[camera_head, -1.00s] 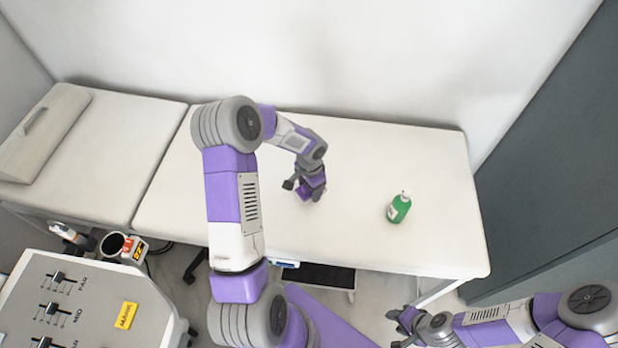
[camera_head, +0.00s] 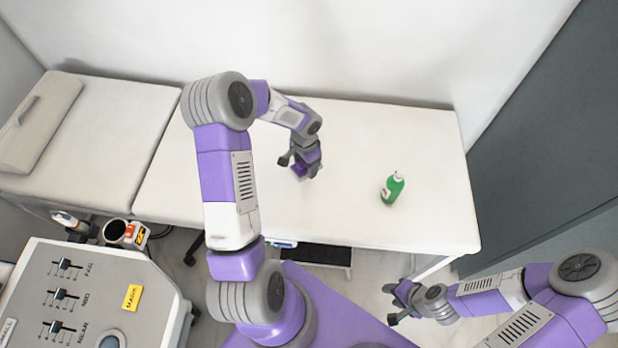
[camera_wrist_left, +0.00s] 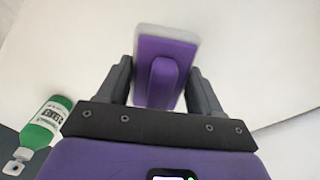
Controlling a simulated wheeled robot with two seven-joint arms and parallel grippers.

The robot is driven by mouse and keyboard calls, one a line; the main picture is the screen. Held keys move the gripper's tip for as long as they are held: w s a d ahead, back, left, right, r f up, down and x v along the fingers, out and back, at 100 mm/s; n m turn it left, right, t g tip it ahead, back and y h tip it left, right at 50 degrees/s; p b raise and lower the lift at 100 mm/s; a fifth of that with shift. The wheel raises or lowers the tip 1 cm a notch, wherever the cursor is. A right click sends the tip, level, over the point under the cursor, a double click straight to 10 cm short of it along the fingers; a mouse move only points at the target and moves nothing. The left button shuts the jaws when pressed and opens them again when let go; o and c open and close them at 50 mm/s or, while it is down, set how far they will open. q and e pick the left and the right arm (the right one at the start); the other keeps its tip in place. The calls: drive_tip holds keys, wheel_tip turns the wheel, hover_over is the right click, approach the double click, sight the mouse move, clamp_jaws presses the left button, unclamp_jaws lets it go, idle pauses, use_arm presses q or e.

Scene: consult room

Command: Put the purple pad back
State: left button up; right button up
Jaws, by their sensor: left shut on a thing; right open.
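In the left wrist view the purple pad (camera_wrist_left: 163,52), with a pale grey edge and a raised purple handle, sits between my left fingers. My left gripper (camera_wrist_left: 164,85) is shut on it. In the head view my left gripper (camera_head: 298,168) is over the middle of the white examination couch (camera_head: 350,215), and only a bit of the purple pad shows there beneath it. I cannot tell whether the pad touches the couch. My right gripper (camera_head: 394,303) is open and empty, in front of the couch's front edge at the lower right.
A green bottle (camera_head: 392,190) stands on the couch right of my left gripper; it also shows in the left wrist view (camera_wrist_left: 45,125). A control console (camera_head: 100,265) with sliders and a dark cup holder (camera_head: 117,231) are at the lower left. The couch's right part is largely clear.

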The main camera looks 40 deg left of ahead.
use_arm(q)
drive_tip(key=shift+a, duration=0.1)
drive_tip(key=s+a+r+n+p, duration=0.25)
drive_tip(key=s+a+n, duration=0.65)
drive_tip(key=s+a, duration=0.6)
drive_tip(key=f, duration=0.2)
drive_tip(key=f+b, duration=0.1)
drive_tip(key=f, duration=0.3)
drive_tip(key=shift+s+a+f, duration=0.15)
drive_tip(key=shift+s+a, duration=0.1)
drive_tip(key=shift+s, duration=0.1)
wheel_tip(320, 180, down, 4)
drive_tip(key=shift+r+b, duration=0.25)
drive_tip(key=shift+b, duration=0.4)
drive_tip(key=shift+f, duration=0.3)
